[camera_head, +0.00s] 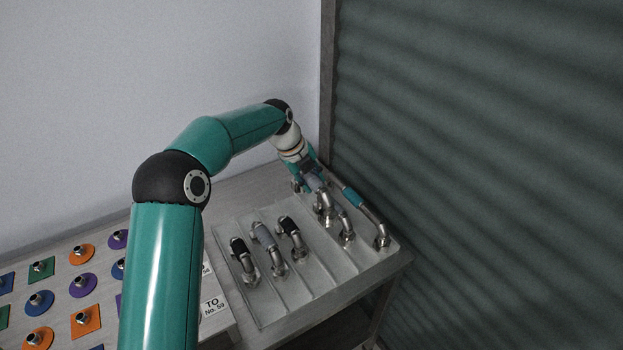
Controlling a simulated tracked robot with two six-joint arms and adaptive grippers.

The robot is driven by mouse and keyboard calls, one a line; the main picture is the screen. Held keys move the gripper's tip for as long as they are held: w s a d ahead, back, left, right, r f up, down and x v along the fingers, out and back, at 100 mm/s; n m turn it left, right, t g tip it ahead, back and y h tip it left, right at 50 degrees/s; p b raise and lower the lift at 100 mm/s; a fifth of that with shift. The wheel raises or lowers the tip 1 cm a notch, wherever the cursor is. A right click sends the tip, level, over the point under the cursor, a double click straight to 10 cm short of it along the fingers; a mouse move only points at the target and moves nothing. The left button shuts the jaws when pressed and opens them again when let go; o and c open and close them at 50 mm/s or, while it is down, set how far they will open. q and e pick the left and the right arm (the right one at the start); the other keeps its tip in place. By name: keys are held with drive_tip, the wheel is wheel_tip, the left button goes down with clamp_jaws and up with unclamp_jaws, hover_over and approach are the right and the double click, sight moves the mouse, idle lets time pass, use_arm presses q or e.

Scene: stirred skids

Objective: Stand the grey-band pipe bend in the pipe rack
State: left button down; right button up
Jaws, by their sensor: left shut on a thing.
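My left arm reaches over to the far side of the pipe rack (312,291), a pale slotted tray on the table. My left gripper (310,177) points down there, shut on a pipe bend with a grey band (315,184), which I take as the grey-band pipe bend. Its metal lower end is low over the rack or touching it; I cannot tell which. The fingertips are small and partly hidden. My right gripper is not in view.
In the rack stand black-band bends (239,248) and (287,226), another grey-band bend (264,236) and, close beside my gripper, a teal-band pipe (353,197). Colored plates with fittings (83,285) lie at left. A dark corrugated wall (480,170) is close on the right.

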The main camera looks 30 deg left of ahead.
use_arm(q)
wheel_tip(320, 180, down, 9)
drive_tip(key=b, duration=0.7)
idle(0.8)
drive_tip(key=shift+f, duration=0.15)
idle(0.5)
drive_tip(key=shift+f+b, duration=1.65)
drive_tip(key=shift+f, duration=0.05)
drive_tip(key=shift+f, duration=0.2)
drive_tip(key=c, duration=0.7)
unclamp_jaws()
drive_tip(key=v, duration=1.2)
